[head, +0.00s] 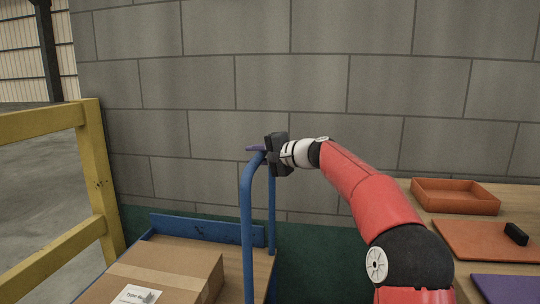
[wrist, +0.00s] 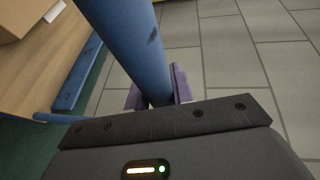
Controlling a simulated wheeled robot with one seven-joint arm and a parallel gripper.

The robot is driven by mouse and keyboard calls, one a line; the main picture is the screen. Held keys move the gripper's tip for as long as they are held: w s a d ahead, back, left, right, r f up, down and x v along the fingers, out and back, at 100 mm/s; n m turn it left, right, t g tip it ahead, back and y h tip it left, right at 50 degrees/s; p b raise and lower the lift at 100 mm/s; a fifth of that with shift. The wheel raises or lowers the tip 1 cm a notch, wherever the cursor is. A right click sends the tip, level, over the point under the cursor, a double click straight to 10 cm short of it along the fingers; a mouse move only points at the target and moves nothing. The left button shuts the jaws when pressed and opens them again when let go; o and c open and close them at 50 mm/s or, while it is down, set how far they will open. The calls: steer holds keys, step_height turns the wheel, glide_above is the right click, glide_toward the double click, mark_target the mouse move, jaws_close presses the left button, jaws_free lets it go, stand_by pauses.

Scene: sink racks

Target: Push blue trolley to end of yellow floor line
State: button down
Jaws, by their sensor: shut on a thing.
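The blue trolley stands below and left of my arm in the head view. Its blue handle (head: 247,215) rises as a bent tube, and its wooden deck (head: 262,268) carries a cardboard box (head: 165,272). My gripper (head: 258,150) is shut on the top of the handle. In the wrist view the blue tube (wrist: 130,45) runs down between the purple fingers (wrist: 158,92), and the deck (wrist: 45,60) shows at the left. The yellow floor line is not visible in either view.
A yellow railing (head: 100,180) stands at the left. A grey block wall (head: 300,90) rises behind the trolley. At the right, a wooden table (head: 415,195) holds an orange tray (head: 455,196), an orange board (head: 480,240) with a black block (head: 515,234), and a purple piece (head: 508,288).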

mark_target(265, 154)
steer(key=shift+a+r, duration=0.1)
steer(key=shift+a, duration=0.6)
steer(key=c, duration=1.2)
jaws_free()
steer(key=shift+a, duration=0.2)
steer(key=shift+c, duration=0.2)
steer(key=shift+o, duration=0.2)
steer(key=shift+w+d, duration=0.1)
steer(key=b+v, duration=0.2)
steer(key=v, duration=0.5)
steer(key=shift+s+d, duration=0.2)
steer(key=shift+d, duration=0.15)
